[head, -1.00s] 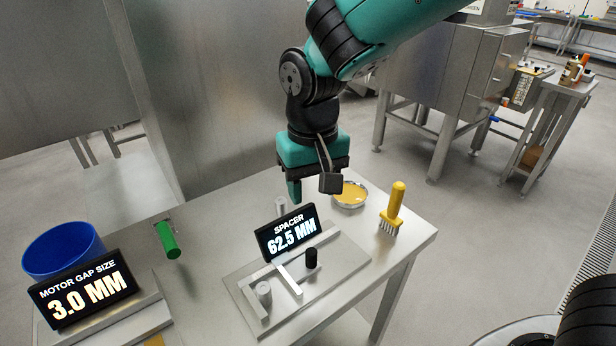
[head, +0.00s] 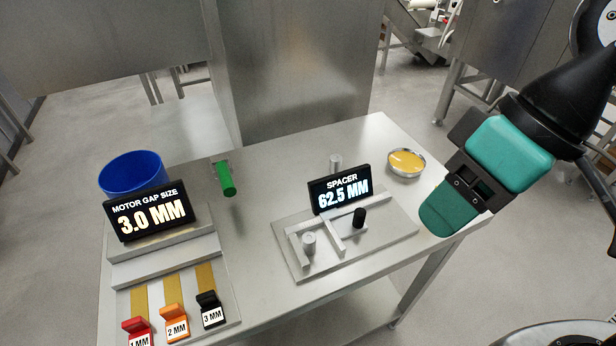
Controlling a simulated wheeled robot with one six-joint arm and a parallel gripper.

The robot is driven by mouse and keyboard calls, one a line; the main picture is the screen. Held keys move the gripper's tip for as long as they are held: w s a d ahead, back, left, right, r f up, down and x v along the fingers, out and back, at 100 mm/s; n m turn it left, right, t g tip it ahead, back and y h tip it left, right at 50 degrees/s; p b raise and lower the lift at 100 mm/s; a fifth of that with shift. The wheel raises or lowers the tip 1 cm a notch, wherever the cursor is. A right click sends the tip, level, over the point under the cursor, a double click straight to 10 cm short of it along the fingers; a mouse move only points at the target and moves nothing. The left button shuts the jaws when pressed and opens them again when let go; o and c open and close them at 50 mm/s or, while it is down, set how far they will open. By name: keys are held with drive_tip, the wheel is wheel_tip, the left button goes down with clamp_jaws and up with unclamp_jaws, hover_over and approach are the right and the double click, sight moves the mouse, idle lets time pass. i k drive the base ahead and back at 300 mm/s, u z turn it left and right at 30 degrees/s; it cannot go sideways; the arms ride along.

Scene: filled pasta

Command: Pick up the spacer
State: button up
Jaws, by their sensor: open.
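A display reading "SPACER 62.5 MM" (head: 340,190) stands at the back of a metal fixture plate (head: 385,240) on the steel table. The plate carries metal bars, a short silver cylinder (head: 309,243) and a black knob (head: 359,217). Another silver cylinder (head: 336,162) shows behind the display. I cannot tell for certain which piece is the spacer. My gripper (head: 450,212) is open and empty over the table's right edge, right of the fixture and apart from it. It is seen side-on, so one finger hides most of the other.
A dish of yellow contents (head: 406,163) sits at the back right. A "MOTOR GAP SIZE 3.0 MM" display (head: 150,212), a blue bin (head: 135,172), a green handle (head: 226,179) and red, orange (head: 174,322) and black (head: 210,310) labelled blocks are left. The table between the displays is mostly clear.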

sight(309, 237)
drive_tip(key=z, duration=1.7)
drive_tip(key=k, duration=1.4)
drive_tip(key=u, duration=1.8)
drive_tip(key=i, duration=0.5)
